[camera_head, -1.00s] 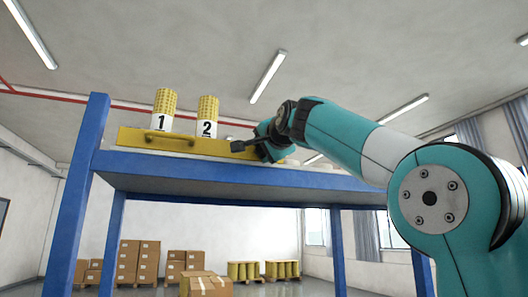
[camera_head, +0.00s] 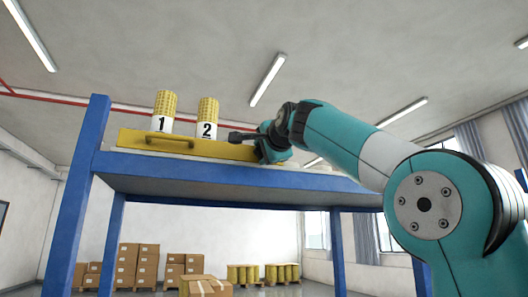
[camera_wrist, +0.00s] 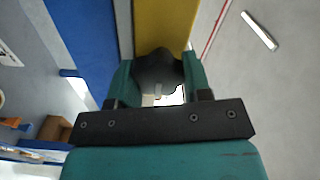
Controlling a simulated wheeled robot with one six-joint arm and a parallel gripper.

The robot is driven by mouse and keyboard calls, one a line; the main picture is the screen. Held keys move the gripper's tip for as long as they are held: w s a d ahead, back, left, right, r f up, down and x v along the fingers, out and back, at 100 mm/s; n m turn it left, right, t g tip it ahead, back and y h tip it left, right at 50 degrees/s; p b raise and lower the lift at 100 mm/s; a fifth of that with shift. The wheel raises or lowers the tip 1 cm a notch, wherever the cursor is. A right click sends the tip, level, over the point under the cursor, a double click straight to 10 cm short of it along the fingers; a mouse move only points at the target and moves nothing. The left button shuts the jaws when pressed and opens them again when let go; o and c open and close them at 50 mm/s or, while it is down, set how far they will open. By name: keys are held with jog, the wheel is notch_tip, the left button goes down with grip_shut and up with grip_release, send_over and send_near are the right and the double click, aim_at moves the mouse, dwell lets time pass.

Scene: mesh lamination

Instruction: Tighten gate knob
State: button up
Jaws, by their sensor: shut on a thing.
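A yellow gate (camera_head: 190,146) runs along the front of the blue shelf's top. In the wrist view part of the gate (camera_wrist: 162,25) fills the top middle. A dark rounded knob (camera_wrist: 156,72) sits against it. My gripper (camera_wrist: 159,68) is shut on the knob, with one teal finger on each side. In the head view my gripper (camera_head: 267,151) is at the gate's right end, and the knob is hidden there behind it.
Two yellow mesh rolls stand behind the gate, labelled 1 (camera_head: 163,112) and 2 (camera_head: 207,118). The blue shelf frame (camera_head: 230,178) has upright posts. Cardboard boxes (camera_head: 138,265) and yellow spools (camera_head: 281,273) are on the floor far behind.

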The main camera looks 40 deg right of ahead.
jog(key=o, duration=0.9)
jog(key=shift+s, duration=0.1)
jog(key=shift+b+v, duration=1.15)
jog(key=shift+v, duration=7.5)
jog(key=shift+r, duration=0.1)
